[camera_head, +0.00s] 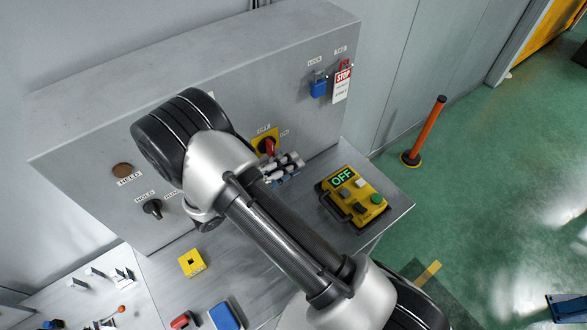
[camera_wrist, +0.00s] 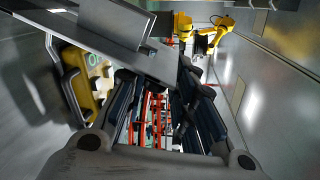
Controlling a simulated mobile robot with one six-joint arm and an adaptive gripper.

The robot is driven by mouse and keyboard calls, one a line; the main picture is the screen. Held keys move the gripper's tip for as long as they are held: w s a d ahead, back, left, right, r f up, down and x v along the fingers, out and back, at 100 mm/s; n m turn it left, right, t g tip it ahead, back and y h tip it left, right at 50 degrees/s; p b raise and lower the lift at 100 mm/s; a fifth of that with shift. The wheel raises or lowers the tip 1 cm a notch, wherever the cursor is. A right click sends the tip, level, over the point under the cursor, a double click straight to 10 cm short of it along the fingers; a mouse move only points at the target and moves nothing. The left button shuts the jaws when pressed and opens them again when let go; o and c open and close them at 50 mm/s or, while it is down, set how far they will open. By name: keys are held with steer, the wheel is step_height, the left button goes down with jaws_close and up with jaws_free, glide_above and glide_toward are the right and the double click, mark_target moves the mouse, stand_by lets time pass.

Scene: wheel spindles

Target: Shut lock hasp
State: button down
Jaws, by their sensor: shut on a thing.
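My gripper (camera_head: 285,168) is at the right of the grey panel's front, just below and right of the yellow rotary switch (camera_head: 258,138) with its red part (camera_head: 268,147). I cannot tell whether that red part is the lock hasp or only the switch handle. In the wrist view my gripper's two dark fingers (camera_wrist: 155,90) reach forward with a gap showing between them. Red bars show through it, and I cannot tell whether they are near or far. The hasp is not clearly seen in the grip.
A blue padlock (camera_head: 319,85) and a red-and-white STOP tag (camera_head: 342,82) hang on the panel's right. A yellow box reading OFF (camera_head: 353,197) lies on the shelf right of my gripper. An orange post (camera_head: 428,130) stands on open green floor.

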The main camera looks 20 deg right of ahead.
steer(key=shift+w+a+r+p, duration=0.35)
steer(key=shift+w+r+p, duration=0.25)
steer(key=shift+w, duration=0.2)
steer(key=c, duration=1.5)
jaws_free()
steer(key=shift+w+a, duration=0.1)
steer(key=v, duration=1.2)
steer(key=shift+r, duration=0.15)
